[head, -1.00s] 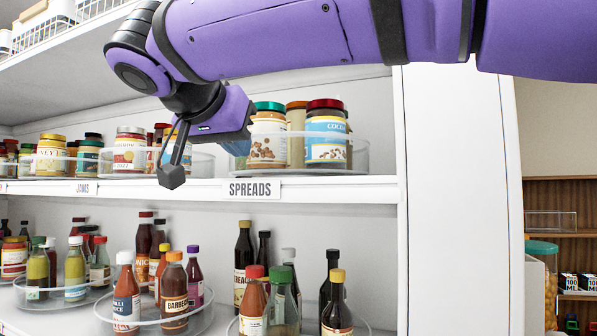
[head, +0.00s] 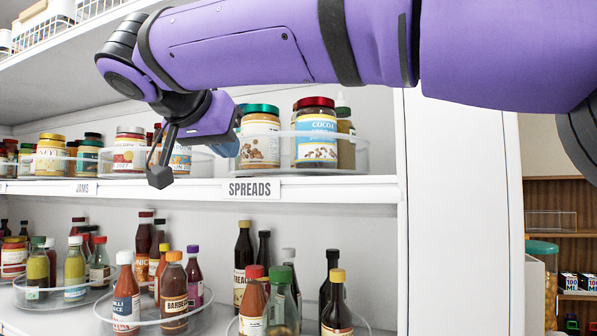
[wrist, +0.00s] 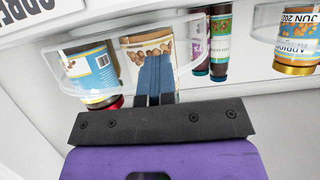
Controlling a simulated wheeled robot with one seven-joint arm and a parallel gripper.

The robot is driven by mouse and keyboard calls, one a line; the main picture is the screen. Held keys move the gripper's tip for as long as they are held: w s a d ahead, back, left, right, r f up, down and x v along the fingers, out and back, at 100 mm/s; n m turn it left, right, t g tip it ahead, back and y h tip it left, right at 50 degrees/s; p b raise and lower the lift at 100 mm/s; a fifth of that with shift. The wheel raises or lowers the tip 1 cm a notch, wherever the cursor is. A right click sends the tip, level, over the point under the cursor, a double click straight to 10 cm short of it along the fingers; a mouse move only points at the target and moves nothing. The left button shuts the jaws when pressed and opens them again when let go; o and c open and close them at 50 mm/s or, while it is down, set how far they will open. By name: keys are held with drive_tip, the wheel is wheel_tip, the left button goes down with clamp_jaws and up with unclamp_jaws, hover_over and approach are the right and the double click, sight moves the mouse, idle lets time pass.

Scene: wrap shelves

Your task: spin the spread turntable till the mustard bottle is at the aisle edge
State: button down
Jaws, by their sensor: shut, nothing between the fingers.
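The spread turntable (head: 345,166) is a clear-rimmed round tray on the upper shelf, above the SPREADS label. On it, a nut-spread jar with a green lid (head: 260,138) is at front left and a cocoa jar with a red lid (head: 315,138) at front right. A yellow-brown bottle with a pale nozzle (head: 346,132), probably the mustard, is behind the cocoa jar at the right, partly hidden. My gripper (head: 160,172) is shut and empty at the turntable's left front. In the wrist view its fingers (wrist: 154,82) overlap the nut jar (wrist: 146,50); contact cannot be told.
The jam turntable (head: 125,176) with several jars is close on the left, partly behind my gripper. The shelf's white side panel (head: 450,220) stands to the right. Sauce bottles on turntables (head: 165,325) fill the shelf below. The space before the shelf edge is clear.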

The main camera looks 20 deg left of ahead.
drive_tip(key=shift+w+a, duration=0.3)
drive_tip(key=shift+a, duration=0.2)
drive_tip(key=shift+s, duration=0.15)
drive_tip(key=shift+s+a, duration=1.1)
drive_tip(key=shift+s, duration=0.2)
drive_tip(key=d+v, duration=0.1)
drive_tip(key=v, duration=0.9)
drive_tip(key=shift+s+a, duration=0.35)
drive_tip(key=shift+a, duration=0.1)
drive_tip(key=shift+r, duration=0.15)
